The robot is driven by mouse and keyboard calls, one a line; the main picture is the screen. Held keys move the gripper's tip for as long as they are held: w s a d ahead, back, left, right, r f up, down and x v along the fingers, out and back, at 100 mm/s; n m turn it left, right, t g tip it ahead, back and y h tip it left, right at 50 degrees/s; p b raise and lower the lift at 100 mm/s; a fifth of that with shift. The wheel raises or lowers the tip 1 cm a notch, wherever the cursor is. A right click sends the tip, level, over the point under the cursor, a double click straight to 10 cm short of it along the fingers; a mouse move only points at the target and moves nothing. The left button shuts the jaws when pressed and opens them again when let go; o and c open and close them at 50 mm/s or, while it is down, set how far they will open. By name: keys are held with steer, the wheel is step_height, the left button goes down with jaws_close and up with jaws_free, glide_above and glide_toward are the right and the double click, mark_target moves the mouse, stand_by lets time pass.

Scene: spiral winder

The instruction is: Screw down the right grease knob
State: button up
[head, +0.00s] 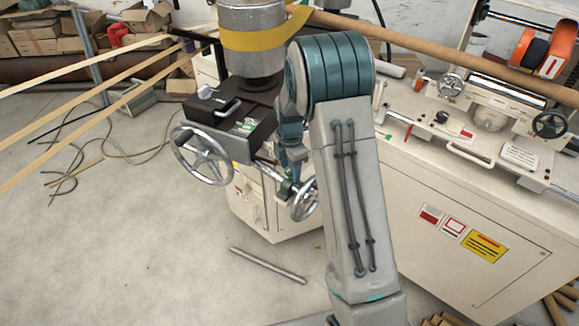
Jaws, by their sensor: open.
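My arm rises in the middle of the head view and bends at its teal elbow. My gripper (289,172) is small and partly hidden behind the arm, pointing down at the front of the winder, between the dark box (232,118) and the right-hand chrome handwheel (305,200). It is open, and I see nothing held in it. I cannot make out the right grease knob for certain; it may be behind my arm or too small to tell. The winder (262,212) has a cream cabinet and a steel drum (252,38) with a yellow belt above the box.
A larger chrome handwheel (204,155) sticks out at the left of the box. A long cream machine bench (450,200) fills the right. A metal rod (267,265) lies on the floor. Cords (100,160) lie further left. The floor at the front left is clear.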

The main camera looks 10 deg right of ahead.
steer(key=c, duration=1)
steer(key=shift+o, duration=0.2)
